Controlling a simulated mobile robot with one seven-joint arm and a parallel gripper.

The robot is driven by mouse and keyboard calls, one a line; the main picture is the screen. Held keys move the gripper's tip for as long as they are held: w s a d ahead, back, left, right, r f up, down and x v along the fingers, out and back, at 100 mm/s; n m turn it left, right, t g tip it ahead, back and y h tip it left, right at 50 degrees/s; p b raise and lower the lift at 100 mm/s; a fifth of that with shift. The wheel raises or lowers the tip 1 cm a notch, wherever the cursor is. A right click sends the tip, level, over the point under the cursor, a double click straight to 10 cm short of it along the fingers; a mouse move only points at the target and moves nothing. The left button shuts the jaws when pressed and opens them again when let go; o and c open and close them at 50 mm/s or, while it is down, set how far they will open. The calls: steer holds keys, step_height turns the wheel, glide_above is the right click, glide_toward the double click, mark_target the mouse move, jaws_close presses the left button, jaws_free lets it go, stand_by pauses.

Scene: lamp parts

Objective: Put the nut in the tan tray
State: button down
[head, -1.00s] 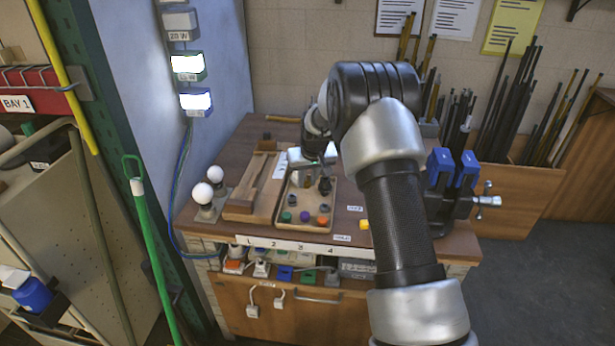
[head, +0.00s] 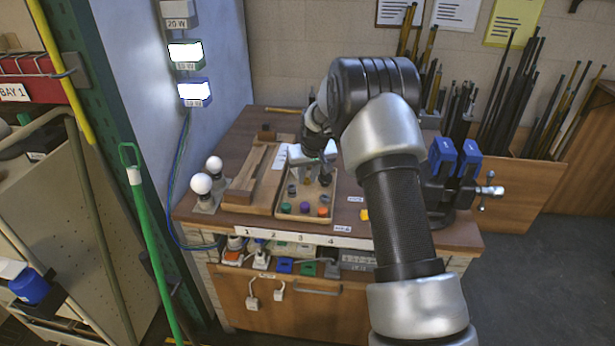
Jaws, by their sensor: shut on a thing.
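The tan tray (head: 304,218) sits on the workbench. Orange, purple and green small parts lie along its front, with dark small parts behind them. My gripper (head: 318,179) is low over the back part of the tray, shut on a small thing.
A wooden board (head: 246,186) lies left of the tray, beside two white bulbs (head: 201,184). A blue-jawed vise (head: 455,165) stands at the bench's right. A yellow piece (head: 364,214) lies right of the tray. My arm covers the bench between them.

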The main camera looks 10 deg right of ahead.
steer(key=shift+f+b, duration=0.35)
steer(key=shift+f, duration=0.15)
stand_by(0.5)
steer(key=c, duration=1.5)
jaws_free()
steer(key=shift+r, duration=0.15)
